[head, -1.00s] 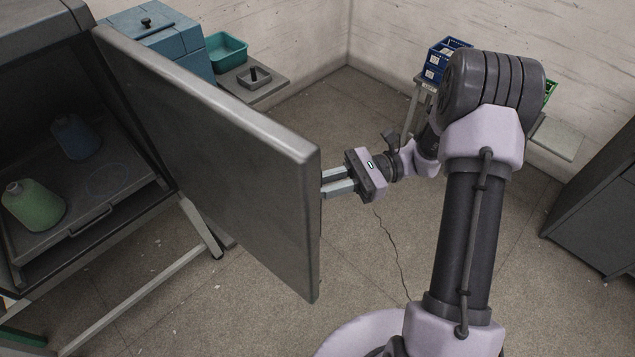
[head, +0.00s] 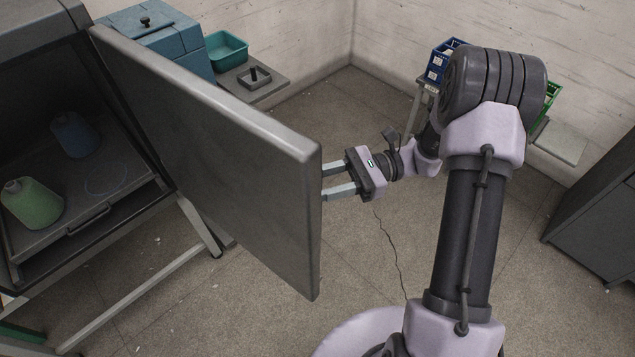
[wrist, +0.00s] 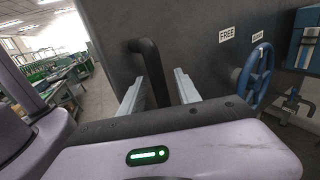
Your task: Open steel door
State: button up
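The grey steel door (head: 225,160) stands swung wide open from the cabinet (head: 30,60), its inside face toward the head camera. My gripper (head: 327,181) is at the door's free edge, with its fingertips hidden behind the edge in the head view. In the wrist view, the dark bar handle (wrist: 150,70) stands on the door's outer face. The two fingers of my gripper (wrist: 158,85) are spread on either side of the handle, with gaps visible, so it is open and not clamped.
A blue box (head: 150,35) and teal bin (head: 226,50) stand behind the door. A blue handwheel (wrist: 256,72) shows in the wrist view.

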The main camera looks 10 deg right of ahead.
jog(key=w+d+p, duration=0.2)
jog(key=d, duration=1.5)
jog(key=shift+d, duration=0.2)
jog(key=shift+w, duration=0.15)
jog(key=s+a+f+n+t+h+b, duration=0.1)
jog(key=s+a+n+t+h+b, duration=0.3)
jog(key=s+a+n+h+b, duration=0.2)
jog(key=s+a+f+n+t+h+b, duration=0.2)
jog(key=s+a+n+t+h+b, duration=0.2)
jog(key=s+a+h+b, duration=0.5)
jog(key=shift+s+a+f+n+h+b, duration=0.15)
jog(key=shift+s+f+n+h+b, duration=0.2)
jog(key=shift+s+n+b, duration=0.75)
